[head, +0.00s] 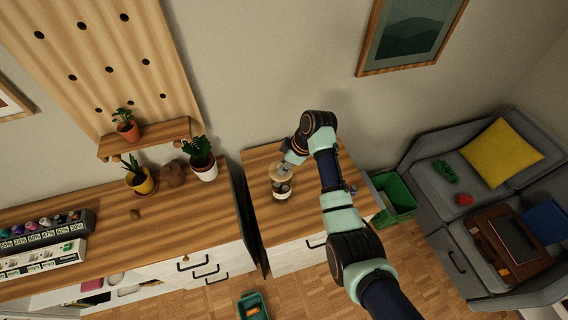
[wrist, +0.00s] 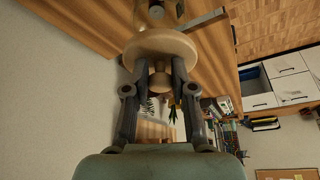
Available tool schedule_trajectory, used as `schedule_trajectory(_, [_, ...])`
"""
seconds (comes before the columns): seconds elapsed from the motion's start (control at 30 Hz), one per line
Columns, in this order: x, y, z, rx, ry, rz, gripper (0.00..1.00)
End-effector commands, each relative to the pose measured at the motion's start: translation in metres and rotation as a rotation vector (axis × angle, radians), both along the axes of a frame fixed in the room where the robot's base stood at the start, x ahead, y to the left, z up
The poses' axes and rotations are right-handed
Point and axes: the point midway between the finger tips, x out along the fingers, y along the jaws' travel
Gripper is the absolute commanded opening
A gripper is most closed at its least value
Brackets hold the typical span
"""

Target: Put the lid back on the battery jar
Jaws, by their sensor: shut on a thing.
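The battery jar (head: 283,191) stands on the wooden desk, with dark contents showing through its side. The round tan lid (head: 278,171) is at its top, under my gripper (head: 287,162). In the wrist view, my gripper (wrist: 158,78) is shut on the knob of the lid (wrist: 162,46), one finger on each side. Part of the jar (wrist: 158,13) shows beyond the lid's edge. I cannot tell whether the lid touches the jar's rim or is slightly above it.
The small desk (head: 260,165) is otherwise mostly clear. A dark upright panel (head: 249,220) separates it from the longer counter (head: 125,225) at left, which bears potted plants and bottles. A green bin (head: 395,195) stands to the right, before a grey sofa (head: 440,205).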

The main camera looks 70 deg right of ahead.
Motion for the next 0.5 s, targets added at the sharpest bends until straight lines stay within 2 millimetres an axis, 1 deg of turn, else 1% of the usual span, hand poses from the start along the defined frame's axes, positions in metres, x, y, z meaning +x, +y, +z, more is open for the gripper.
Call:
schedule_trajectory(0.03, [0.0, 0.0, -0.011, 0.0, 0.0, 0.0, 0.0])
schedule_trajectory(0.2, [0.0, 0.0, -0.032, 0.0, 0.001, -0.001, 0.0])
schedule_trajectory(0.4, [0.0, 0.0, -0.046, 0.0, 0.001, -0.001, 0.0])
schedule_trajectory(0.5, [0.0, 0.0, -0.048, -0.001, 0.0, 0.0, 0.0])
